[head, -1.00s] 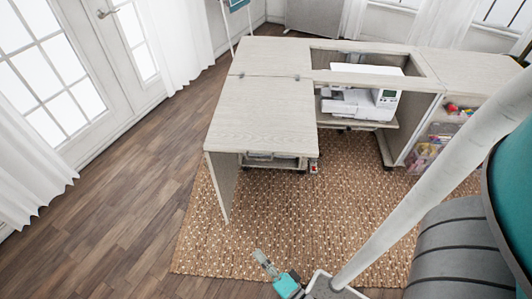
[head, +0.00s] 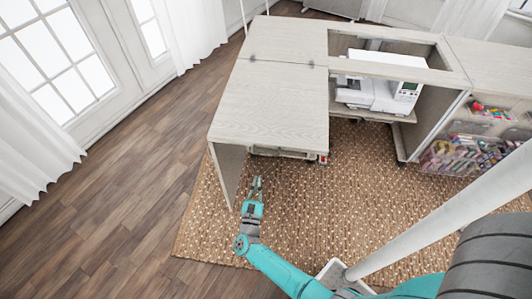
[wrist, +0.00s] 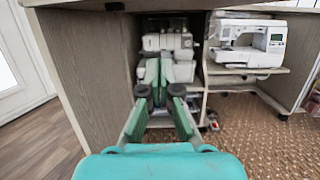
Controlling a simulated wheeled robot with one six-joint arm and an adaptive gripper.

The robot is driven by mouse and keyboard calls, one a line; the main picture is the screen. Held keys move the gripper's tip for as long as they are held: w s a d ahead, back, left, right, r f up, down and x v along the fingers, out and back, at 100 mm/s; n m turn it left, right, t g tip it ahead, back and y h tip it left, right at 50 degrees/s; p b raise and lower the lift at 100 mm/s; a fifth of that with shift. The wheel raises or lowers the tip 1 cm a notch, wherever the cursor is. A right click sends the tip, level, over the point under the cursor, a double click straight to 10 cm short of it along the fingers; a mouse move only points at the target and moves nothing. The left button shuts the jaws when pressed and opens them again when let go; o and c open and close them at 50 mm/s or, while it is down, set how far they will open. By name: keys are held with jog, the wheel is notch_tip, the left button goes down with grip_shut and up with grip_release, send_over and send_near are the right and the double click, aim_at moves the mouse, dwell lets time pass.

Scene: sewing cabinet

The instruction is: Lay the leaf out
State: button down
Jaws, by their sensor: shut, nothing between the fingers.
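The leaf (head: 270,103) is a pale wood-grain panel. It lies flat, level with the cabinet top (head: 288,40), with small hinges along the seam between them. An upright panel (head: 229,172) stands under its left side; this panel also fills the left of the wrist view (wrist: 88,68). My gripper (head: 256,180) is shut and empty. It is low, near the leaf's front edge and right of the upright panel, with no visible contact. In the wrist view my gripper (wrist: 160,88) points into the space under the leaf.
A white sewing machine (head: 378,93) sits in the cabinet opening. A second white machine (wrist: 170,42) stands under the leaf. Shelves of craft supplies (head: 470,152) are at the right. The woven rug (head: 335,220) and the wood floor at left are clear.

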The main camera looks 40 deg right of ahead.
jog(key=w+d+r, duration=0.6)
jog(key=d, duration=0.1)
jog(key=shift+d+r, duration=0.2)
jog(key=shift+d, duration=0.15)
dwell(0.5)
jog(key=w+d+r, duration=0.1)
jog(key=d+r, duration=0.1)
jog(key=r, duration=1.1)
jog(key=w+d+r, duration=0.1)
jog(key=w+r, duration=0.1)
jog(key=r, duration=1.1)
jog(key=shift+d+r, duration=0.35)
jog(key=shift+d, duration=0.05)
jog(key=shift+s, duration=0.1)
